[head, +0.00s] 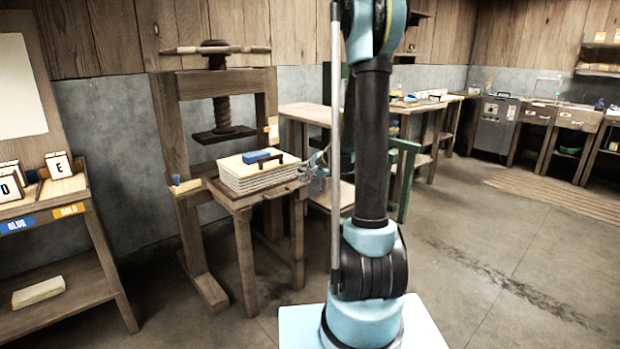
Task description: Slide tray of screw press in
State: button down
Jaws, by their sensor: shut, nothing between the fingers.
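The wooden screw press (265,95) stands left of centre against the wall, with its dark screw and pressing plate (224,134) raised. The tray (240,204) sticks out in front of the press frame on a small wooden stand. It carries a stack of pale sheets or boards (262,180), with a blue block (263,155) and a dark handle on top. My gripper (312,174) is shut and empty at the tray's right end. It is small and partly behind my arm, so I cannot tell whether it touches the tray.
A slanted rack (60,250) with letter cards and blue and gold labels stands at the left. Workbenches (440,105) and a green frame (405,170) stand behind my arm. A grey cabinet (495,125) is at the back. The floor at the right is open.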

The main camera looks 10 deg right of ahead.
aim_at(292, 182)
jog(key=shift+w+a+f, duration=0.55)
jog(key=shift+w+a, duration=0.15)
jog(key=shift+w, duration=0.35)
jog(key=shift+w+a+f, duration=0.6)
jog(key=shift+w+a, duration=0.15)
jog(key=shift+w, duration=0.35)
jog(key=shift+w+a+f, duration=0.55)
jog(key=shift+w+a, duration=0.15)
jog(key=shift+w, duration=0.35)
jog(key=shift+d, duration=0.15)
jog(key=shift+a, duration=0.2)
jog(key=w+a, duration=0.6)
jog(key=w, duration=0.3)
jog(key=w+a, duration=0.6)
jog(key=w, duration=0.3)
jog(key=w+a, duration=0.6)
jog(key=w, duration=0.3)
jog(key=shift+a, duration=0.15)
jog(key=shift+w+a+r, duration=0.1)
jog(key=shift+w+a, duration=0.2)
jog(key=shift+w, duration=0.2)
